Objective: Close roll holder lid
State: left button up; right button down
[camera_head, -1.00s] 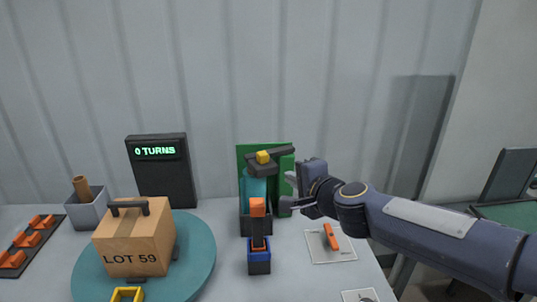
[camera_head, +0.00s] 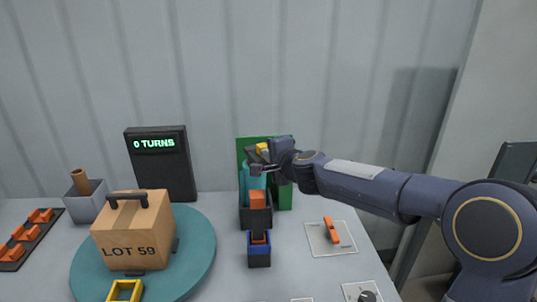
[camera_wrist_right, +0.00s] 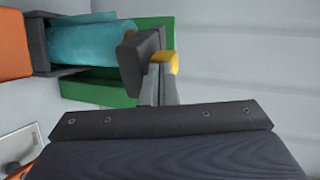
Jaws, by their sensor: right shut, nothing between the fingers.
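The roll holder stands at the back centre of the table: a dark tray (camera_head: 248,216) with a teal roll (camera_head: 245,183) in front of a green back panel (camera_head: 285,196). Its dark lid (camera_wrist_right: 139,62), with a yellow piece (camera_head: 262,147) on it, is at the top of the roll and largely hidden by my gripper in the head view. In the wrist view the lid is beside the end of the teal roll (camera_wrist_right: 90,42). My right gripper (camera_head: 258,170) is shut and empty, right at the lid; I cannot tell if they touch. My left gripper is out of view.
At left, a carton (camera_head: 133,235) sits on a teal turntable (camera_head: 196,255). A card with an orange switch (camera_head: 331,230) lies at right. A counter display (camera_head: 160,165) stands behind.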

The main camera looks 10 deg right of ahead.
aim_at(252, 157)
jog(key=shift+m+h, duration=0.7)
jog(key=shift+h, duration=0.2)
jog(key=w+a+p, duration=0.1)
jog(key=a+p, duration=0.1)
jog(key=w+a+p, duration=0.1)
jog(key=w+p, duration=0.1)
jog(key=shift+w+a+r, duration=0.15)
jog(key=shift+a, duration=0.2)
jog(key=shift+w+a, duration=0.15)
jog(key=shift+w, duration=0.15)
jog(key=shift+f, duration=0.2)
